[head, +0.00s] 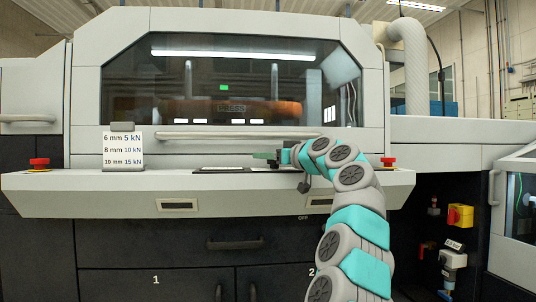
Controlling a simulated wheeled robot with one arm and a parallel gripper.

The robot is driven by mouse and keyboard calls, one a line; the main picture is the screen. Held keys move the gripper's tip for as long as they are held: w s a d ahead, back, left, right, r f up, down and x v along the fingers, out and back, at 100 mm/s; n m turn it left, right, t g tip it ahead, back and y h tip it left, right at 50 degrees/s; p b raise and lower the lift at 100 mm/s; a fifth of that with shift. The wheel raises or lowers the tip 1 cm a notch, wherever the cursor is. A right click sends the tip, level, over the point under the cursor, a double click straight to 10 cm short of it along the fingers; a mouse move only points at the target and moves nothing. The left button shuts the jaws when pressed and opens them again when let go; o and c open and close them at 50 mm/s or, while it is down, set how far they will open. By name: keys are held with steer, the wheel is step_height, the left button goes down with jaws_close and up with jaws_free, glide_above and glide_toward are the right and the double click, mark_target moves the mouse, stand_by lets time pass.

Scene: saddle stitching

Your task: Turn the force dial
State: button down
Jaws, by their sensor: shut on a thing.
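What that thing is, I cannot make out. I cannot pick out the force dial; it may be hidden behind my gripper or wrist. A force chart (123,150) stands at the left of the ledge and reads 6 mm 5 kN, 8 mm 10 kN, 10 mm 15 kN.
The press window (230,85) shows a small green light inside. A long handle bar (215,136) runs below it. Red buttons sit at the left (39,163) and right (388,161) of the ledge. A dark flat panel (222,170) lies left of my gripper. Cabinets are below.

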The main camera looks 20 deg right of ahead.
stand_by(0.5)
steer(key=shift+c, duration=1.4)
jaws_free()
steer(key=shift+b+v, duration=1.45)
steer(key=shift+v, duration=2.45)
